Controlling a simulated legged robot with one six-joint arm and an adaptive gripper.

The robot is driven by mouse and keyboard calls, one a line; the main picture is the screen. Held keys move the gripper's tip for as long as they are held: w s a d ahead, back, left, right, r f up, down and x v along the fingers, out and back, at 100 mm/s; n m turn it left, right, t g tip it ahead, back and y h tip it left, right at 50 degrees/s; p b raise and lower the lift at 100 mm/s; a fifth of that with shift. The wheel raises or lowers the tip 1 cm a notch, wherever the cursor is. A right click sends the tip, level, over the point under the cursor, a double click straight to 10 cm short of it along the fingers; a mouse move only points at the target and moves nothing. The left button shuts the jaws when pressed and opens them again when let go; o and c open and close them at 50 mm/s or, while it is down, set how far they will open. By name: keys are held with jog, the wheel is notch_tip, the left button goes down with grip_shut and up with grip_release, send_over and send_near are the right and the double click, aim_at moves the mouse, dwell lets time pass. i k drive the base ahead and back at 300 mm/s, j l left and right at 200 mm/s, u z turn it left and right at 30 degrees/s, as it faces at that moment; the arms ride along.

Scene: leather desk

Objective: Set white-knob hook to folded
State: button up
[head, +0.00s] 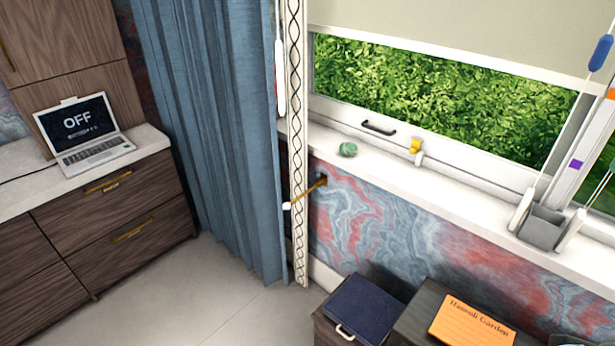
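The white-knob hook (306,193) is a thin brass-coloured rod on the marbled wall under the window sill. Its wall end sits at a small dark mount (322,181). The rod sticks out to the lower left, in front of the patterned curtain edge, and ends in a white knob (287,206). The blue curtain (215,120) hangs just left of the knob. I cannot tell whether the rod touches the curtain edge.
A white sill (470,199) holds a green object (347,149) and a grey box (542,228). Below stand a dark blue-topped box (362,308) and a cabinet with an orange card (472,322). A laptop (84,134) sits on the left counter. The floor (235,305) is clear.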

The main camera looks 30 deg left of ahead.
aim_at(286, 206)
jog(key=k+j+u, duration=0.15)
jog(key=j+u, duration=0.15)
jog(key=u, duration=0.2)
jog(key=j+u, duration=0.45)
jog(key=k+l, duration=0.05)
jog(key=l, duration=0.05)
